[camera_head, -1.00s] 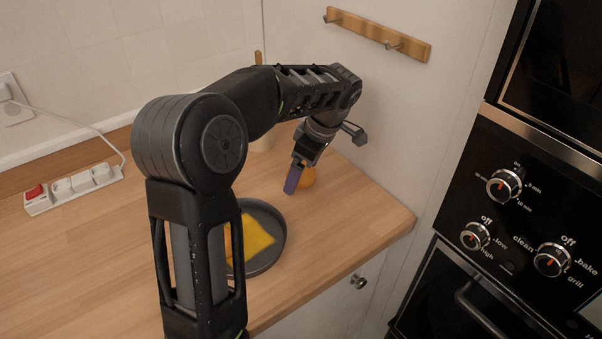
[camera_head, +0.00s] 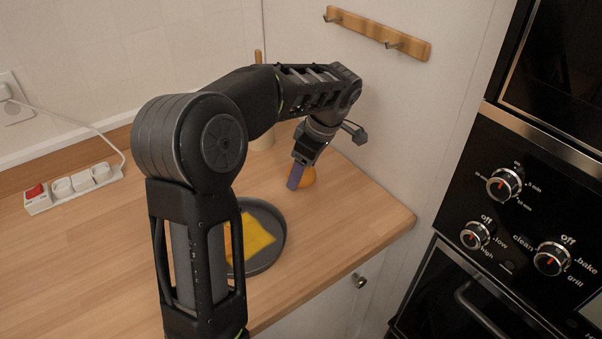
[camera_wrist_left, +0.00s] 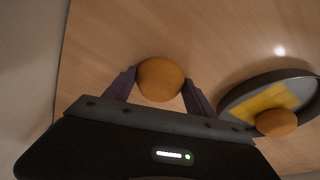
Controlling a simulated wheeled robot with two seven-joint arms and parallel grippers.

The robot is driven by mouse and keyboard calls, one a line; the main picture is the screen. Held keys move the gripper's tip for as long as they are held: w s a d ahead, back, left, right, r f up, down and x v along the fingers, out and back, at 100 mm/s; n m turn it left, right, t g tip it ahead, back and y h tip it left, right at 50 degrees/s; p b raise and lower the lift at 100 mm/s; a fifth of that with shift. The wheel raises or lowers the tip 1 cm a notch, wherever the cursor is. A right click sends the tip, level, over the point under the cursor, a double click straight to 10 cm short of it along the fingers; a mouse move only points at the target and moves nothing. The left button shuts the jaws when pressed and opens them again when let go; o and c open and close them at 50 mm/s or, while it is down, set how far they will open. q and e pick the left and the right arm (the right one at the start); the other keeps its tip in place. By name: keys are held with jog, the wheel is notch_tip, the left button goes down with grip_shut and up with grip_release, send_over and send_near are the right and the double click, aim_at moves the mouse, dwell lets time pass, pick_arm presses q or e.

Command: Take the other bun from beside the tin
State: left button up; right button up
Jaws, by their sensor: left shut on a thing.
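A round orange-brown bun (camera_wrist_left: 160,79) sits between the two purple fingers of my left gripper (camera_wrist_left: 158,92) in the left wrist view. In the head view the bun (camera_head: 308,177) is partly hidden behind my left gripper (camera_head: 296,178), which is low over the counter, beyond the tin. The gripper is shut on this bun. The round dark tin (camera_head: 273,262) lies on the counter with a yellow sheet (camera_head: 257,238) in it; the wrist view also shows the tin (camera_wrist_left: 232,106). A second bun (camera_wrist_left: 276,122) is in the tin there. My right gripper is not in view.
The wooden counter (camera_head: 345,225) is clear to the right of the tin, up to its edge. A power strip (camera_head: 75,187) lies at the left. Wall ovens (camera_head: 520,220) stand at the right; a hook rail (camera_head: 378,34) is on the wall.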

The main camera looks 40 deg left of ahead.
pick_arm(q)
jog(key=c, duration=0.7)
jog(key=shift+o, duration=0.2)
jog(key=shift+r, duration=0.15)
notch_tip(320, 180, up, 5)
jog(key=shift+r, duration=0.1)
notch_tip(320, 180, up, 4)
jog(key=p, duration=0.3)
jog(key=shift+f, duration=0.2)
jog(key=shift+r+p, duration=0.5)
jog(key=shift+r, duration=0.05)
jog(key=shift+f, duration=0.1)
